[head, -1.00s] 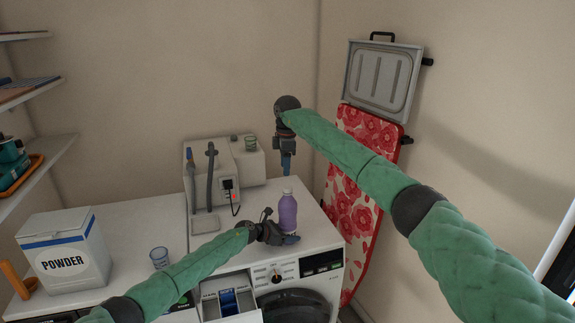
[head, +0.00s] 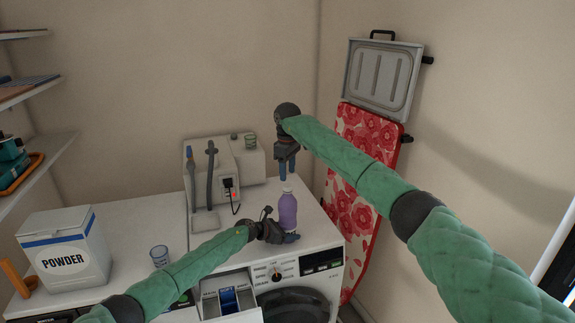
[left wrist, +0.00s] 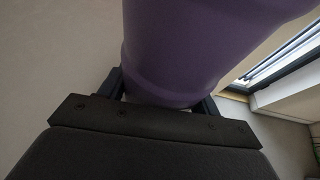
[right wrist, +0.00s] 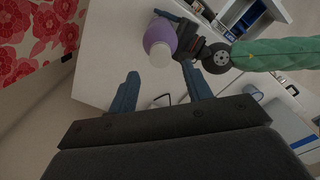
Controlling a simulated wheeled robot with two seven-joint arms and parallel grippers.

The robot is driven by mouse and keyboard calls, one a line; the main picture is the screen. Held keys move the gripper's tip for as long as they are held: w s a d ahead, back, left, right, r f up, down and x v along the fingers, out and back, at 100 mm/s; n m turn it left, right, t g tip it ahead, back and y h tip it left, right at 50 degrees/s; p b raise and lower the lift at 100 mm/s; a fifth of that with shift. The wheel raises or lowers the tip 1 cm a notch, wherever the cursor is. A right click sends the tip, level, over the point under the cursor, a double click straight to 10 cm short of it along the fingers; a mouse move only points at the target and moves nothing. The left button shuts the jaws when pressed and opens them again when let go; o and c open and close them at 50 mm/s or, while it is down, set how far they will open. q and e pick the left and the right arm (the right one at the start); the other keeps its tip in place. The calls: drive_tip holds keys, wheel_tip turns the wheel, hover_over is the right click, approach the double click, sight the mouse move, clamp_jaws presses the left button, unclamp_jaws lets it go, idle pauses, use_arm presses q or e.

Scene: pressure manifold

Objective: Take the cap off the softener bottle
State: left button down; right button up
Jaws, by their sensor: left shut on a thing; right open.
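The purple softener bottle (head: 287,211) stands upright on the washing machine top, with its white cap (head: 287,187) on. My left gripper (head: 288,237) is shut on the lower part of the bottle. The bottle fills the top of the left wrist view (left wrist: 200,50), between the left fingers. My right gripper (head: 286,170) points down, open and empty, just above the cap. In the right wrist view the cap (right wrist: 160,54) and the bottle (right wrist: 161,35) show beyond the fingers (right wrist: 160,90), with nothing between them.
The powder box (head: 65,250) and a clear cup (head: 159,255) are on the left. The detergent drawer (head: 230,300) is pulled out at the front. An ironing board (head: 362,165) leans at the right wall.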

sight(288, 185)
drive_tip(key=shift+f, duration=2.65)
drive_tip(key=c, duration=1)
